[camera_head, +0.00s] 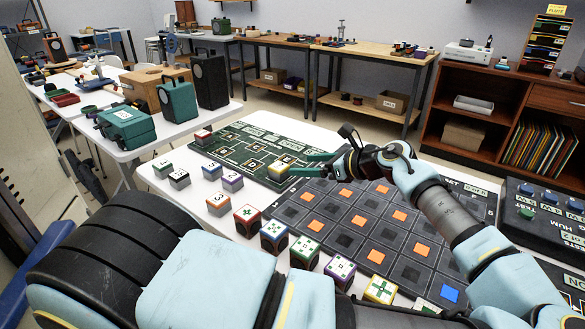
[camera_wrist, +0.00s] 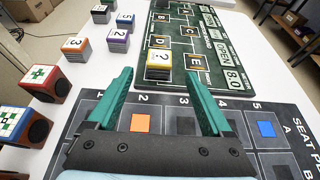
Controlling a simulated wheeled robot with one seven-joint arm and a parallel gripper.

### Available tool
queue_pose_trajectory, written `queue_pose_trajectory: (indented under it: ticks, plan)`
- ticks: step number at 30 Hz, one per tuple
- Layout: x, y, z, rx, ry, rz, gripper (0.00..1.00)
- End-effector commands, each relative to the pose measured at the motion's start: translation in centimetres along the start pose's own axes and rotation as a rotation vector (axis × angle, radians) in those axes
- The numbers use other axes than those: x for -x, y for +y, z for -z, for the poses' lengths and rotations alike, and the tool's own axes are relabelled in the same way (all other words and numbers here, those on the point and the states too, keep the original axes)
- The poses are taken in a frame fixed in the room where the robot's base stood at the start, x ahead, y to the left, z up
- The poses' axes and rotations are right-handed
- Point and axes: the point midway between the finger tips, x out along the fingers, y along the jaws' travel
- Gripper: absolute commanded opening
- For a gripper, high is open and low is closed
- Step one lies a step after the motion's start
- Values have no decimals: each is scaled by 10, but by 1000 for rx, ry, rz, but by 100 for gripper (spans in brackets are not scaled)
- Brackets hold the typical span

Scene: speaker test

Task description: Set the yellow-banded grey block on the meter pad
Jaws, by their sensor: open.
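The yellow-banded grey block (camera_head: 281,167) stands on the dark green circuit board (camera_head: 240,168), near the board's right front corner. In the wrist view the block (camera_wrist: 159,66) shows its yellow band and a dark number on top, and sits beside the pad marked E. My gripper (camera_head: 298,164) has its two green fingers spread with nothing held. In the wrist view the block appears between and just beyond the fingertips (camera_wrist: 159,74), apart from both. The board carries lettered pads and readouts, one reading 8.0 (camera_wrist: 235,76). I cannot tell which pad is the meter pad.
A red-banded block (camera_head: 203,137) stands at the board's far left. Other banded blocks, such as the purple one (camera_head: 232,182), stand on the white table left of the board. Patterned speaker cubes (camera_head: 305,251) line the front of the dark grid (camera_head: 318,186), which lies under my arm.

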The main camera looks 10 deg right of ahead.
Motion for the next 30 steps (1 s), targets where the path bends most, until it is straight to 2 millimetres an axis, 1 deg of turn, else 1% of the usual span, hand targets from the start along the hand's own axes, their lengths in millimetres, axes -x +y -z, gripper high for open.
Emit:
queue_pose_trajectory:
  ticks: [1, 3, 8, 12, 20, 23, 27, 30]
  plan:
    - [9, 0, 2, -1, 0, 4, 84]
    - [20, -1, 1, -1, -1, 3, 84]
    - [36, 0, 0, 1, -1, 1, 84]
    - [40, 0, 0, 1, 0, -1, 84]
    - [41, 0, -1, 1, 0, -1, 84]
    - [45, 0, -11, 1, 0, -1, 84]
    - [55, 0, -36, 1, 0, -1, 84]
    - [62, 0, -52, 1, 0, -1, 84]
